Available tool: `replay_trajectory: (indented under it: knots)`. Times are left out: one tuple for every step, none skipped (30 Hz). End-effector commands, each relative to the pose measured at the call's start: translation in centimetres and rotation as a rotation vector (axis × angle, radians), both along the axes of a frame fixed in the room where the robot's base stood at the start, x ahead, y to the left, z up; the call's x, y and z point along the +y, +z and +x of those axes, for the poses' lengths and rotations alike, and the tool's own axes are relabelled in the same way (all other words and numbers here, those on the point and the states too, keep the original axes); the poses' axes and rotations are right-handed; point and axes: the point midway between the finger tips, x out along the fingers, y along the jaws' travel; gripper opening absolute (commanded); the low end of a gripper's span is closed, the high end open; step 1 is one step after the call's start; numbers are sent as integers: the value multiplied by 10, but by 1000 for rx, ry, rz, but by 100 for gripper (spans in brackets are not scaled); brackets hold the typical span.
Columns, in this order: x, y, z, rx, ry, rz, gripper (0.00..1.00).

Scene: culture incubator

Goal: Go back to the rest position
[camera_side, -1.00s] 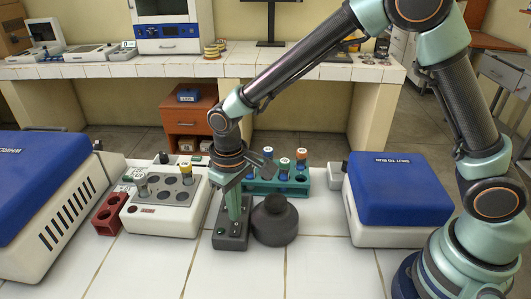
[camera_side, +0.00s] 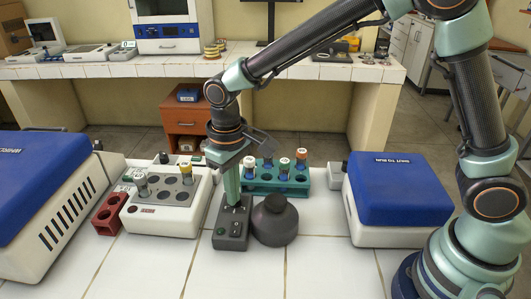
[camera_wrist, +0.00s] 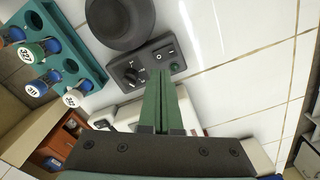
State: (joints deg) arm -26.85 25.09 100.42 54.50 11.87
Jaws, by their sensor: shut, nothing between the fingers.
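My gripper (camera_side: 234,200) is shut and empty, pointing down over the vortex mixer. The mixer has a dark grey control base (camera_side: 231,232) with a knob and switches and a round dark body (camera_side: 275,220) beside it. In the wrist view the closed green fingers (camera_wrist: 161,85) point at the control panel (camera_wrist: 148,62), in front of its lower edge. I cannot tell whether the fingertips touch the panel in the side view.
A teal rack (camera_side: 262,184) with several capped tubes stands behind the mixer. A white heating block (camera_side: 160,218) and red rack (camera_side: 110,214) stand left. Blue-lidded machines stand far left (camera_side: 40,190) and right (camera_side: 400,190). Front white tiles are clear.

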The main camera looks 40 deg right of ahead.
Motion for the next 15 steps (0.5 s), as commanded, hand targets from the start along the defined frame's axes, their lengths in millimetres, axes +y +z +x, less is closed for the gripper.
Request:
replay_trajectory:
  knots:
    - [-1, 2, 0, -4, -2, 2, 0]
    - [-3, 4, 1, -8, -5, 4, 0]
    - [-7, 9, 1, -16, -9, 7, 0]
    - [-10, 13, 1, -23, -14, 11, 0]
    - [-15, 18, 1, -32, -20, 16, 0]
    - [-22, 27, 0, -47, -29, 22, 0]
    - [-29, 34, 0, -61, -36, 28, 0]
    - [-36, 41, -1, -75, -45, 33, 0]
    - [-46, 51, -3, -97, -56, 41, 0]
    - [-54, 58, -5, -112, -66, 46, 0]
    - [-61, 65, -8, -128, -75, 51, 0]
    - [-71, 74, -11, -149, -86, 57, 0]
    - [-78, 80, -14, -165, -94, 61, 0]
    - [-86, 86, -17, -181, -104, 64, 0]
    - [-95, 93, -22, -201, -115, 68, 0]
